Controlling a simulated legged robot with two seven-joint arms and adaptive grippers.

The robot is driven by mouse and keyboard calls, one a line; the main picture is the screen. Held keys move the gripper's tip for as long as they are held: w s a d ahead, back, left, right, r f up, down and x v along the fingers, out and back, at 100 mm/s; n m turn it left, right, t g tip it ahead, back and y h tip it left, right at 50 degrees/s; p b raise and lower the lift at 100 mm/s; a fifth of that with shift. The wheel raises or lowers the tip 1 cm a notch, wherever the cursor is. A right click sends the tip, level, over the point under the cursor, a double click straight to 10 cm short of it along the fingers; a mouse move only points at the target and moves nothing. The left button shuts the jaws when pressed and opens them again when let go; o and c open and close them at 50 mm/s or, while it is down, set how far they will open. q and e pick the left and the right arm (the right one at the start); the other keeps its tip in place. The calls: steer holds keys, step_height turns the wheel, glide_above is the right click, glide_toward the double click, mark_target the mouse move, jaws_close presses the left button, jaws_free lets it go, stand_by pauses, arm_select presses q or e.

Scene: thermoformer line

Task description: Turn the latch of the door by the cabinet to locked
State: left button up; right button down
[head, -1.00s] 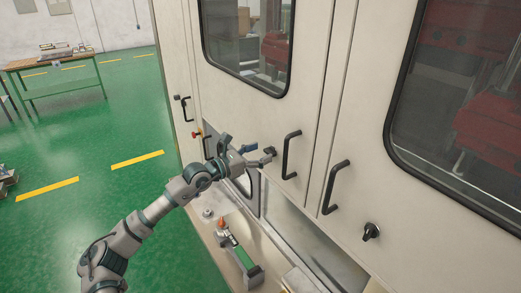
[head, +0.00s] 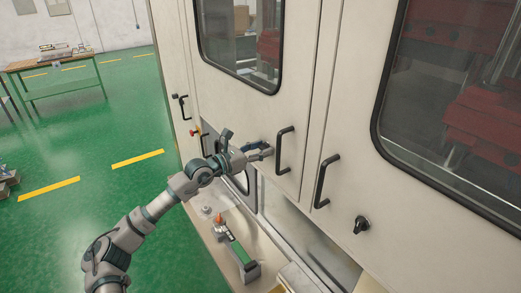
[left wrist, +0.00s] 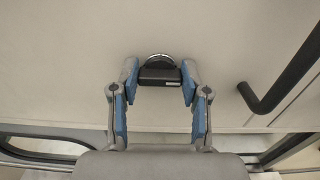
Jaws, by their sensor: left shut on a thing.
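The latch (left wrist: 158,74) is a short black bar on a round silver base on the cream door (left wrist: 65,60). In the left wrist view it sits crosswise between the blue-padded fingertips of my left gripper (left wrist: 159,83). The gripper is shut on it. In the head view my left gripper (head: 262,150) reaches the left door (head: 245,115), just left of its black handle (head: 285,150), and hides the latch. My right gripper is not in view.
The right door has its own black handle (head: 325,181) and a black latch (head: 361,225). Below the doors, a ledge holds a green-and-grey device (head: 239,252). A green workbench (head: 58,74) stands far left. The green floor between is mostly clear.

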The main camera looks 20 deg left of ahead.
arm_select(q)
steer(key=shift+n, duration=0.4)
steer(key=shift+a+n+p, duration=0.1)
steer(key=shift+n+p, duration=0.9)
steer(key=shift+p, duration=0.2)
steer(key=n+p, duration=0.8)
steer(key=p, duration=0.2)
steer(key=shift+w+a+r, duration=0.1)
steer(key=shift+n+p, duration=0.4)
steer(key=shift+n, duration=0.1)
steer(key=shift+f+n, duration=0.25)
steer(key=shift+n, duration=0.65)
steer(key=n, duration=0.4)
steer(key=shift+f, duration=0.2)
steer(key=shift+n+p, duration=0.3)
steer(key=o, duration=1.1)
steer(key=shift+o, duration=0.2)
steer(key=shift+w+a+f, duration=0.1)
steer(key=shift+w+a, duration=0.05)
